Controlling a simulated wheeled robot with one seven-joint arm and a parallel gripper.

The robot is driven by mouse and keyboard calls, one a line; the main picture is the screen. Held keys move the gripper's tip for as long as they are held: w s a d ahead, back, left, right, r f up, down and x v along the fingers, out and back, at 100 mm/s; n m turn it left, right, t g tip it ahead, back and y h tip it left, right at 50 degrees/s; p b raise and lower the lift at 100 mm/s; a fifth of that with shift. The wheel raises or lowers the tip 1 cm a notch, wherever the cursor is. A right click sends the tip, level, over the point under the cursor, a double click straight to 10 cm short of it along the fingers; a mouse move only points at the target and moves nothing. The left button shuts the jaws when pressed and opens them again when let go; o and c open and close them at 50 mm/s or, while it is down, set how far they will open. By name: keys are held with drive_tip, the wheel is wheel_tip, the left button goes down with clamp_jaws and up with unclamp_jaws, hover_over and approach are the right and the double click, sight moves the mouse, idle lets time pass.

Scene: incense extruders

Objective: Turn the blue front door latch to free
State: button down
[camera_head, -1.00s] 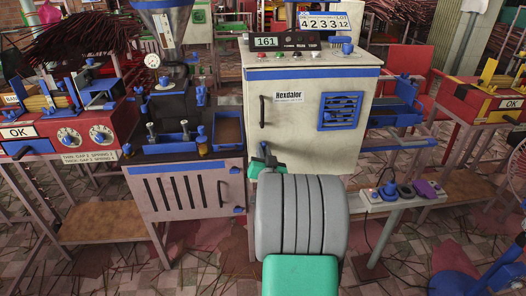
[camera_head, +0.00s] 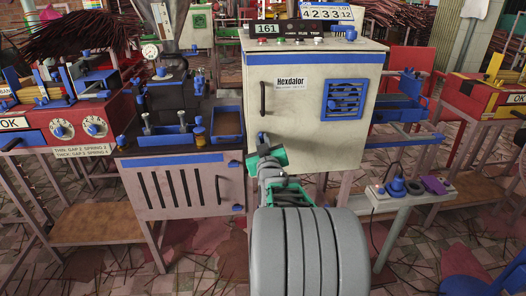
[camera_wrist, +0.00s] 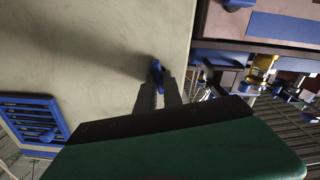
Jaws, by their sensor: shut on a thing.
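The cream cabinet (camera_head: 300,110) labelled Hexdalor stands in the middle of the head view. The small blue front door latch (camera_head: 262,137) is at the low left of its front. It also shows in the wrist view (camera_wrist: 157,68), between the tips of two narrow grey fingers. My gripper (camera_wrist: 163,80) is shut on the latch, close against the cabinet face. In the head view my gripper (camera_head: 264,147) partly hides the latch, and the latch's exact angle cannot be told.
A black door handle (camera_head: 263,98) and a blue vent grille (camera_head: 344,100) are on the cabinet front. A grey cabinet (camera_head: 185,188) with a blue-trimmed top stands close on the left. A low shelf with a power strip (camera_head: 410,196) is at the right.

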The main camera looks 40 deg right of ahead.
drive_tip(key=n+b, duration=0.3)
drive_tip(key=shift+f, duration=0.3)
drive_tip(key=shift+r+n+b, duration=0.15)
drive_tip(key=shift+n+b, duration=1)
drive_tip(key=shift+n, duration=0.15)
drive_tip(key=c, duration=1.5)
unclamp_jaws()
drive_tip(key=shift+r, duration=0.1)
drive_tip(key=p+v, duration=0.2)
drive_tip(key=v, duration=0.6)
drive_tip(key=shift+w+a, duration=0.1)
drive_tip(key=shift+w, duration=0.05)
